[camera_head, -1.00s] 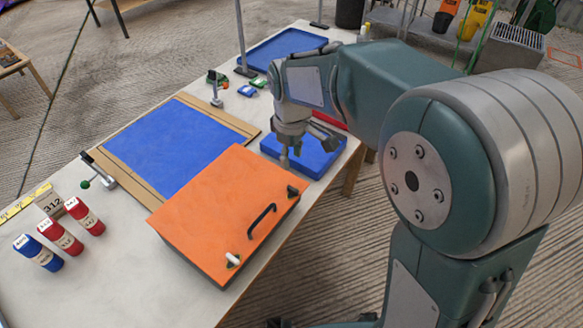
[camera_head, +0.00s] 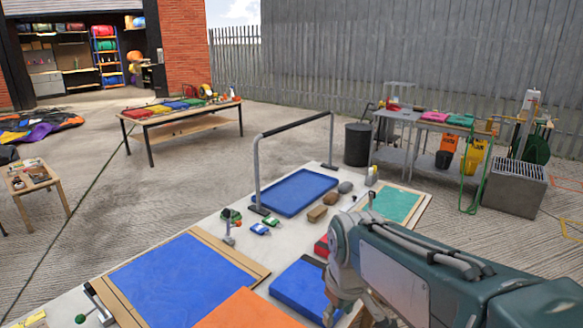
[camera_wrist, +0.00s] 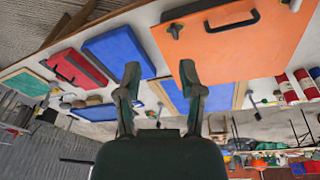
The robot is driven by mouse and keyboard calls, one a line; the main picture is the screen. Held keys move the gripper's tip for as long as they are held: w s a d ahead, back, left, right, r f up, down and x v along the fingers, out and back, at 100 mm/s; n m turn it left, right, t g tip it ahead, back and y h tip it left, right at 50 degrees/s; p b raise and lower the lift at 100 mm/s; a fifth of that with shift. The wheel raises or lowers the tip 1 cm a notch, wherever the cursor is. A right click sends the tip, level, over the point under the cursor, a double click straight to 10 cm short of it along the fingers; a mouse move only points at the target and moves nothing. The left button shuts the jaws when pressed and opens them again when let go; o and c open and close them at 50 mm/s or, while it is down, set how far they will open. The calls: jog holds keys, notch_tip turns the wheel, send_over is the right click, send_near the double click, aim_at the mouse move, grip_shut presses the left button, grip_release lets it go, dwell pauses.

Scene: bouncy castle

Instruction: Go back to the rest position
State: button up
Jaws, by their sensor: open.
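My gripper shows in the wrist view (camera_wrist: 160,72) with its two fingers spread apart and nothing between them. In the head view my arm reaches in from the lower right, with its wrist beside the blue block on the worktable; the fingertips are not clear there. The orange board with a black handle (camera_wrist: 232,40) lies beyond the fingers in the wrist view; in the head view only a corner of the orange board (camera_head: 252,310) shows at the bottom edge. The blue block (camera_head: 301,290) lies just left of my wrist.
The worktable (camera_head: 205,222) bears a large blue sheet in a wooden frame (camera_head: 180,278), a blue tray (camera_head: 297,191), a green panel (camera_head: 393,204) and small tools. A metal bar frame (camera_head: 257,165) stands upright. Other tables stand behind on open paved ground.

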jog(key=s+d+r+m+t, duration=0.2)
jog(key=s+d+m, duration=0.4)
jog(key=s, duration=0.7)
jog(key=shift+d+m+t, duration=0.4)
jog(key=shift+d+t, duration=0.1)
jog(key=shift+t, duration=0.3)
